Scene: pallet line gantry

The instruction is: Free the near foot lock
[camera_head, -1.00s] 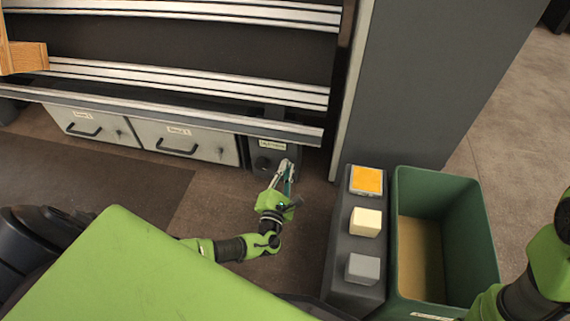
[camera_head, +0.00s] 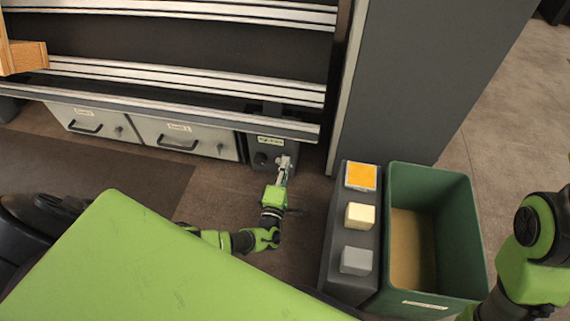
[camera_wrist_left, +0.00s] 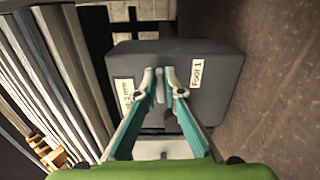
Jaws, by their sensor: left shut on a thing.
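The near foot lock (camera_head: 262,170) is a dark grey box under the end of the metal rails, with a pale label on top and a round black knob on its face. In the left wrist view its box (camera_wrist_left: 205,62) carries a tag reading FOOT 1 and a second label. My left gripper (camera_head: 284,163) reaches its front, right of the knob. In the left wrist view its teal fingers (camera_wrist_left: 160,84) converge, shut on a small grey handle of the lock, mostly hidden between the tips. My right arm shows at the right edge; its gripper is out of view.
Two pale drawers (camera_head: 185,138) with black handles lie left of the lock. A dark console (camera_head: 340,235) with orange, cream and grey blocks on top stands to the right, beside a green bin (camera_head: 478,250). A grey pillar (camera_head: 410,80) rises behind them. Metal rails (camera_head: 180,80) overhang the lock.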

